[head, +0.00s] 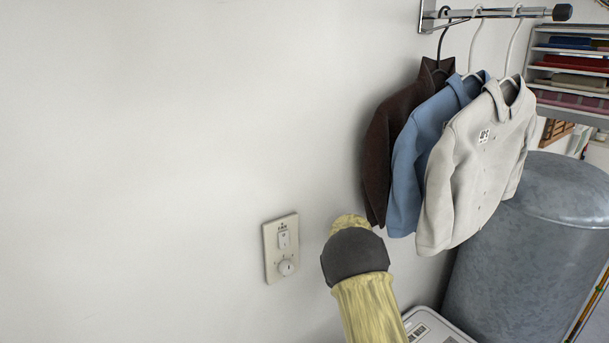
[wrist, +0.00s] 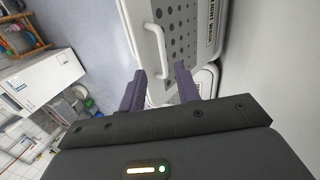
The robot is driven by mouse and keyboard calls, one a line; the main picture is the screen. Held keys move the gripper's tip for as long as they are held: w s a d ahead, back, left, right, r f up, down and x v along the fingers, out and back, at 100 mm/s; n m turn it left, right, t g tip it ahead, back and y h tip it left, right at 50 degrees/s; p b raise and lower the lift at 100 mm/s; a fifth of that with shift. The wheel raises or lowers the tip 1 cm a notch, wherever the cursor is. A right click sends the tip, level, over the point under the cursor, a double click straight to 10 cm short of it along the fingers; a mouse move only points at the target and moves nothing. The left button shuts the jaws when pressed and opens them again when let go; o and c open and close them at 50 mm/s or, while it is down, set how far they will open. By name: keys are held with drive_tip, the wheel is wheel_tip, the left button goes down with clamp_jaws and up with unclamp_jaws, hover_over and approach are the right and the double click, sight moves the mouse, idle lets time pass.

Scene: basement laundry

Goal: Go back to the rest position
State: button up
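My gripper (wrist: 160,71) shows in the wrist view with its two dark purplish fingers apart and nothing between them. Past the fingertips is a white case or appliance (wrist: 145,45) with a handle and a panel of dark holes. I cannot tell how far away it is. In the head view my yellowish arm with a dark joint rises from the bottom, in front of the wall and left of the hanging shirts. My gripper itself cannot be made out in the head view.
A switch plate with a dial (head: 281,249) is on the bare wall left of my arm. A brown, a blue (head: 422,130) and a cream shirt (head: 475,165) hang from a rail (head: 500,13). A grey metal tank (head: 525,255) and a shelf of folded cloth (head: 575,62) stand right.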

drive_tip(key=s+a+r+n+t+y, duration=0.1)
drive_tip(key=s+r+n, duration=0.3)
drive_tip(key=s, duration=0.8)
drive_tip(key=s+a+r+n+t, duration=0.1)
drive_tip(key=s+r+n+t, duration=0.3)
drive_tip(key=s, duration=0.8)
drive_tip(key=n, duration=0.2)
drive_tip(key=shift+s+a+r+n+t+y, duration=0.25)
drive_tip(key=shift+s+r+n+t+y, duration=0.05)
drive_tip(key=shift+s+r+y, duration=0.1)
drive_tip(key=shift+s, duration=0.1)
